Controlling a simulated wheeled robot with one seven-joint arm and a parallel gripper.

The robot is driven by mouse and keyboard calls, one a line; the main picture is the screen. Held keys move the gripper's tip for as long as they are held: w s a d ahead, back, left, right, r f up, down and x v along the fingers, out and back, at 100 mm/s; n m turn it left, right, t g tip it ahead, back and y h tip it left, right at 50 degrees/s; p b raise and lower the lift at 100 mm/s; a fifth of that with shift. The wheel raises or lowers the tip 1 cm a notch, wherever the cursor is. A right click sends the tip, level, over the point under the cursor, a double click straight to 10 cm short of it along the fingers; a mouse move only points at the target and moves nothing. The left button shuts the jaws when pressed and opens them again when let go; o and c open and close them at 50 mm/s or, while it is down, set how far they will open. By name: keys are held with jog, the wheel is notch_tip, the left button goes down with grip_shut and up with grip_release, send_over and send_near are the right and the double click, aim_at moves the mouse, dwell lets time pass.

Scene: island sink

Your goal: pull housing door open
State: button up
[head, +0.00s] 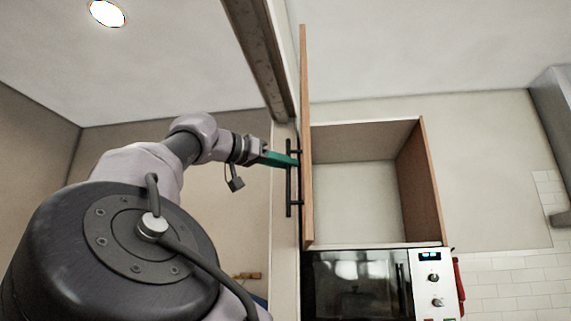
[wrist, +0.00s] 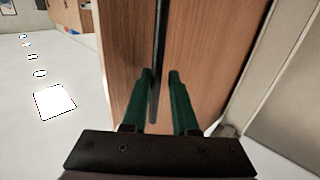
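The housing door (head: 307,140) is a tall wooden panel, swung out and seen nearly edge-on in the head view. Behind it the cabinet interior (head: 355,190) is exposed and looks empty. A dark vertical bar handle (head: 289,190) is on the door's left face. My gripper (head: 297,161) reaches the handle from the left. In the wrist view, the green fingers (wrist: 161,76) stand apart on either side of the handle (wrist: 159,40), in front of the wooden door (wrist: 205,50). The handle lies nearer the left finger, with a gap at the right finger.
An oven (head: 355,285) with a control panel and knobs sits below the open cabinet. A range hood (head: 552,120) is at the right edge. A pale wall edge and dark beam (head: 262,55) stand close left of the door.

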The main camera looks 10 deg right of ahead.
jog(key=v, duration=1)
jog(key=shift+s+a, duration=0.15)
jog(key=shift+a, duration=0.15)
